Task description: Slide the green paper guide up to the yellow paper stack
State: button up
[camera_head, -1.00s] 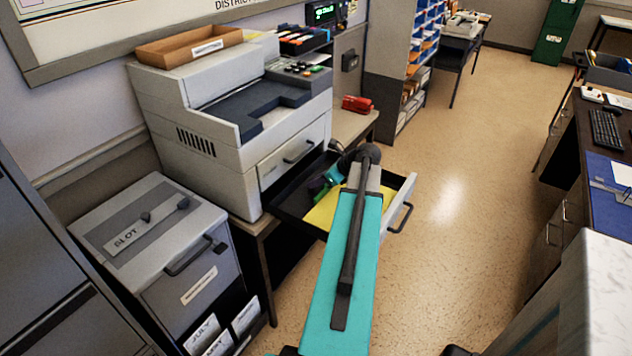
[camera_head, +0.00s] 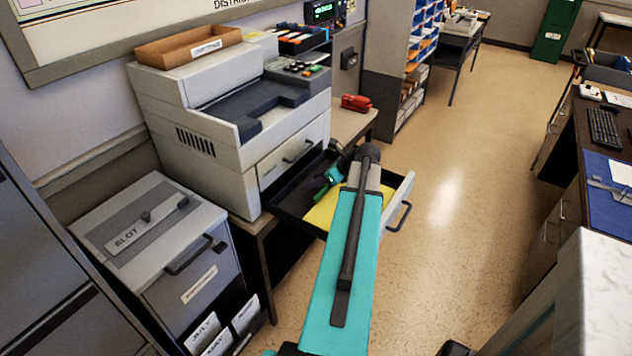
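The yellow paper stack (camera_head: 321,214) lies in the open paper drawer of the copier, partly covered by my teal arm. A small green piece (camera_head: 317,194), which looks like the green paper guide, shows at the left of the stack. Whether it touches the stack is too small to tell. The end of my arm reaches down into the drawer, with my gripper (camera_head: 322,186) close to the green piece. Its fingers are too small and too hidden to show whether they are open or shut.
The drawer (camera_head: 398,204) stands pulled out from the grey copier (camera_head: 230,120), its front wall and handle to the right of my arm. A grey slot box (camera_head: 150,230) stands at the left. A red stapler (camera_head: 357,103) lies behind. The floor to the right is clear.

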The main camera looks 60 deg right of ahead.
jog(key=b+v, duration=0.1)
jog(key=v, duration=1.2)
jog(key=shift+s+r, duration=0.25)
jog(key=shift+r, duration=0.05)
jog(key=shift+r, duration=0.1)
